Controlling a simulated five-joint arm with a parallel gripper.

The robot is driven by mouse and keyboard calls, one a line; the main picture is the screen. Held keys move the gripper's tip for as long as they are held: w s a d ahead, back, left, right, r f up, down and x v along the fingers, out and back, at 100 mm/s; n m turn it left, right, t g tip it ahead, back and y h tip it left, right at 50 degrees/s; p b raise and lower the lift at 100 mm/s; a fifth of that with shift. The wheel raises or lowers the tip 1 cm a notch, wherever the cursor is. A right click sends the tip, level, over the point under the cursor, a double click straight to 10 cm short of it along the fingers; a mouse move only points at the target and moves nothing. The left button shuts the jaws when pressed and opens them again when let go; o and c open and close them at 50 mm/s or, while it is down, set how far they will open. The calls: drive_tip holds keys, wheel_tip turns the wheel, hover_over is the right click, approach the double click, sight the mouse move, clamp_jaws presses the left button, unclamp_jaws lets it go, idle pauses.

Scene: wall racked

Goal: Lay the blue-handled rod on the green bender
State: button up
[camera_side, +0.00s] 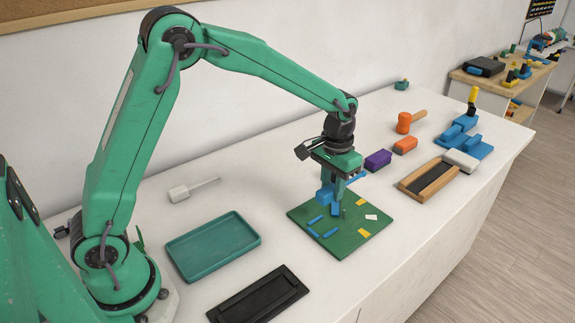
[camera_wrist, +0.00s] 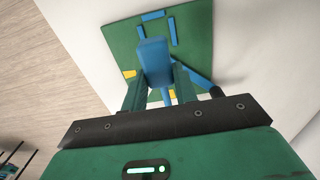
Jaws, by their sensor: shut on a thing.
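The green bender (camera_side: 361,233) is a flat green board lying on the white table, with several blue bars plus yellow and white patches on it. It also shows in the wrist view (camera_wrist: 197,28). My gripper (camera_side: 338,192) is over the board's far left part, pointing down. It is shut on the blue-handled rod (camera_side: 325,197), whose blocky blue handle shows between the fingers (camera_wrist: 155,62) in the wrist view. The rod's thin part is mostly hidden by the fingers and handle. I cannot tell whether the rod touches the board.
A teal tray (camera_side: 212,246) and a black tray (camera_side: 258,299) lie left and in front of the board. A purple block (camera_side: 378,159), an orange block (camera_side: 404,146) and a wooden-framed tray (camera_side: 428,180) are to the right. A white-handled tool (camera_side: 179,193) lies behind.

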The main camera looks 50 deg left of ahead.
drive_tip(key=shift+f, duration=0.2)
hover_over(328, 224)
drive_tip(key=shift+f, duration=3.7)
drive_tip(key=shift+f, duration=0.65)
drive_tip(key=o, duration=1.1)
drive_tip(key=shift+r, duration=0.1)
drive_tip(key=shift+r, duration=3.85)
